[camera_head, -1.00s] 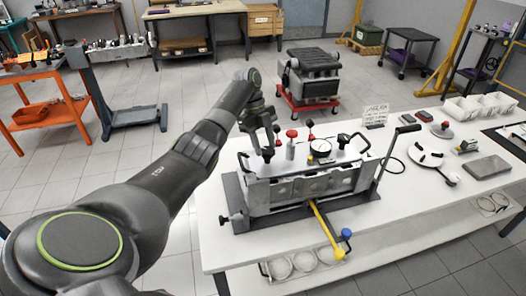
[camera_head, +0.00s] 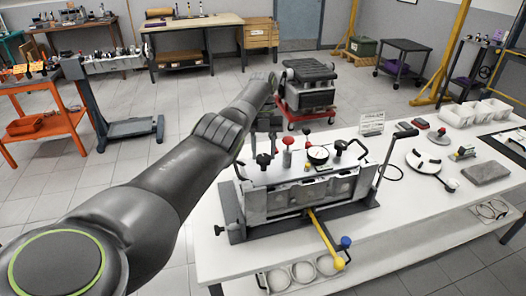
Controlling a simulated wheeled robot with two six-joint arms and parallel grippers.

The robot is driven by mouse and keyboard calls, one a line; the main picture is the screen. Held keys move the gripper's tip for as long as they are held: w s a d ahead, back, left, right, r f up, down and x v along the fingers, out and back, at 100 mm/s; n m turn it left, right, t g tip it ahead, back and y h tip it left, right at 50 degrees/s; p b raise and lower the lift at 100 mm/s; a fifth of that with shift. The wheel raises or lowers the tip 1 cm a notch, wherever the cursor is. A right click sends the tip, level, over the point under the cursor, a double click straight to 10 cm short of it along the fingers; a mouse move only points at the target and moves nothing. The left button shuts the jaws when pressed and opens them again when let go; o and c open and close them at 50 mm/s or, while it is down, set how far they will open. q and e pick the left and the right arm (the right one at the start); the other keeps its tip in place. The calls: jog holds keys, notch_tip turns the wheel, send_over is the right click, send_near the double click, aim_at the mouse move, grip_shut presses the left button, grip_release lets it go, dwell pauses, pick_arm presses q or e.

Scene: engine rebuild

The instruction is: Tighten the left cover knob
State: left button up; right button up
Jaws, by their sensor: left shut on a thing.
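The grey engine block with its cover (camera_head: 300,193) sits in a dark fixture on the white bench. The black left cover knob (camera_head: 263,160) stands upright at the cover's left end. My left gripper (camera_head: 264,146) reaches down at this knob, its fingers on either side of its top, and is shut on it. The contact is small and partly hidden. The matching right knob (camera_head: 341,146) stands clear at the right end. My right gripper is not in view.
Red-topped levers (camera_head: 287,141) stand close right of my gripper. A black handle (camera_head: 359,148) and a tall lever (camera_head: 385,155) rise at the fixture's right. A yellow bar (camera_head: 326,240) sticks out in front. Trays (camera_head: 466,114) and small parts occupy the bench's right side.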

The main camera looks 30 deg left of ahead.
pick_arm(q)
jog(key=shift+f, duration=0.15)
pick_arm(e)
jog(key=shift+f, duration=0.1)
pick_arm(q)
jog(key=o, duration=1)
jog(key=shift+r, duration=0.2)
